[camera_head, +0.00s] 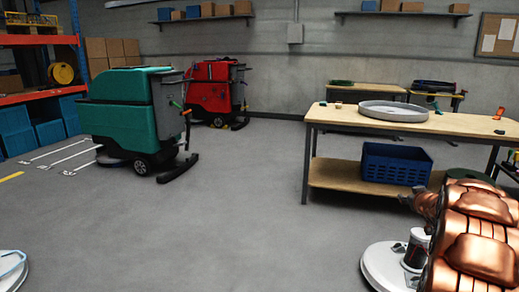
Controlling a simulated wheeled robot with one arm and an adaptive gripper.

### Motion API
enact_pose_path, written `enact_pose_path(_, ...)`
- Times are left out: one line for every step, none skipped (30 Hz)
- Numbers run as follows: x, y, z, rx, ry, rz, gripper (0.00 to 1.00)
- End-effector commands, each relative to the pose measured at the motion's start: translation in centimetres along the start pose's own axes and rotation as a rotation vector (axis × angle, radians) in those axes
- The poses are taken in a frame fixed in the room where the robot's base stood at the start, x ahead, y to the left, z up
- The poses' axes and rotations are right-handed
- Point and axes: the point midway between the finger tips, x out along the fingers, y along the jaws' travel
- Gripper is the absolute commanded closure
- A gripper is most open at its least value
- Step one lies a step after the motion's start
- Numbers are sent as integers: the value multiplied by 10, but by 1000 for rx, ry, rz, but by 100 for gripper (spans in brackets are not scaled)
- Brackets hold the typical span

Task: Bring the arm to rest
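My copper-coloured arm (470,240) is at the lower right, folded close to the camera and cut off by the picture's right edge. A smaller copper part with a dark tip, which seems to be my gripper (408,200), sticks out to the left beyond the large links. It overlaps the lower shelf of the workbench in the picture. Its fingers are too small and hidden to tell whether they are open or shut. I see nothing held there.
A wooden workbench (459,122) stands at right, with a grey round tray (393,111) on top and a blue crate (396,163) below. A teal scrubber (120,113) and a red scrubber (211,90) stand at left. The middle floor (240,210) is clear.

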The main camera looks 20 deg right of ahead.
Motion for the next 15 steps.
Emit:
enact_pose_path(-16, -7, -28, -1, -22, 6, 43)
enact_pose_path(-22, -12, -35, 1, -43, 13, 43)
enact_pose_path(-31, -18, -45, 5, -66, 20, 43)
enact_pose_path(-38, -22, -53, 5, -84, 25, 43)
enact_pose_path(-46, -27, -60, 7, -105, 30, 43)
enact_pose_path(-57, -34, -67, 11, -131, 33, 43)
enact_pose_path(-65, -40, -72, 12, -155, 34, 43)
enact_pose_path(-74, -45, -78, 14, -174, 36, 43)
enact_pose_path(-86, -52, -86, 17, -200, 38, 43)
enact_pose_path(-95, -58, -90, 18, -223, 38, 43)
enact_pose_path(-105, -64, -94, 19, -243, 37, 43)
enact_pose_path(-119, -72, -100, 22, -274, 36, 43)
enact_pose_path(-129, -78, -103, 23, -297, 33, 43)
enact_pose_path(-139, -85, -106, 24, -320, 29, 43)
enact_pose_path(-154, -93, -110, 25, -353, 24, 43)
